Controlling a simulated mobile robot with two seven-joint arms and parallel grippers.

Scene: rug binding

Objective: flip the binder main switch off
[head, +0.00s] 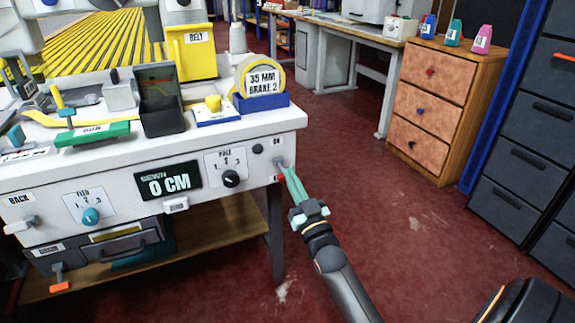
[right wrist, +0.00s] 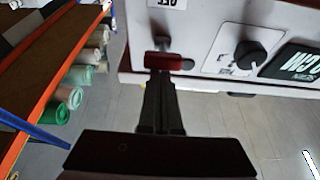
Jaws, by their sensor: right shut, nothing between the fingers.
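The main switch is at the right end of the binder's front panel (head: 120,183), below a small ON label (head: 276,141). In the right wrist view the switch shows as a short lever with a red grip (right wrist: 163,59), and an upside-down OFF label (right wrist: 178,3) sits above it. My right gripper (head: 284,168) is shut and empty, with its fingertips at the switch. In the right wrist view the fingertips (right wrist: 160,75) overlap the lower edge of the red grip; I cannot tell whether they touch it. My left gripper is not in view.
A tape roll (head: 246,76) sits in a blue holder above. A wooden drawer unit (head: 430,95) stands at the back right. The red floor right of the binder is clear.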

